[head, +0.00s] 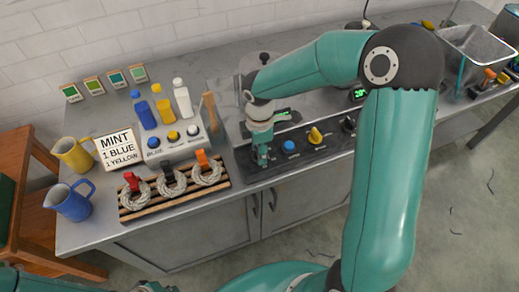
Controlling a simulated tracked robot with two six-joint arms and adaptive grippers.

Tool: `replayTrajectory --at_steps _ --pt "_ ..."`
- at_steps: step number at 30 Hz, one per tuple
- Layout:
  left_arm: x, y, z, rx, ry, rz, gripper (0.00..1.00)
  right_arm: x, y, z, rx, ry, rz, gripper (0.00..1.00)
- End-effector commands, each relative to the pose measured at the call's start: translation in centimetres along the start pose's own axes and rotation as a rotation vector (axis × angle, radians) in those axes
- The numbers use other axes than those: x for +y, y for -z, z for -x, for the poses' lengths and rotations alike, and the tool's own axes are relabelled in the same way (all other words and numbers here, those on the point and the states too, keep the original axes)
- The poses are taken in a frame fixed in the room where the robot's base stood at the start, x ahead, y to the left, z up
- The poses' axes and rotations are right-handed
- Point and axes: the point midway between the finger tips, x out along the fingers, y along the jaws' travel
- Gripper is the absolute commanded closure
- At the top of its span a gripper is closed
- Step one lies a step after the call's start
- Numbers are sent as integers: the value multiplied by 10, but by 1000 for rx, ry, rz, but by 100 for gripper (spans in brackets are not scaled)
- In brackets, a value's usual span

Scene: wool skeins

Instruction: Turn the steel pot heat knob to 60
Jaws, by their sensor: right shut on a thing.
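My right gripper (262,160) points down at the left end of the dark control panel (270,172) on the front of the counter. It is shut on what seems to be the leftmost knob there, which its fingers hide, so its setting cannot be read. The steel pot (262,57) stands behind, partly hidden by my right arm. A small green display (283,114) shows beside the wrist, too small to read. My left gripper is not clearly in view.
Blue (289,146) and yellow (315,134) knobs sit to the right of the gripper. To the left are a rack of skeins (129,214), bottles (183,100) on a dispenser, a MINT sign (118,148) and two jugs. A steel basin (480,50) stands far right.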

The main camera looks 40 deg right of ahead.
Motion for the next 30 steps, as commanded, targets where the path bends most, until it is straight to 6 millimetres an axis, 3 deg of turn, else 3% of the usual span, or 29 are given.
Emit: replayTrajectory --at_steps 30 --pt "-18 0 -51 0 0 0 100 2 1 -1 3 -6 -896 89"
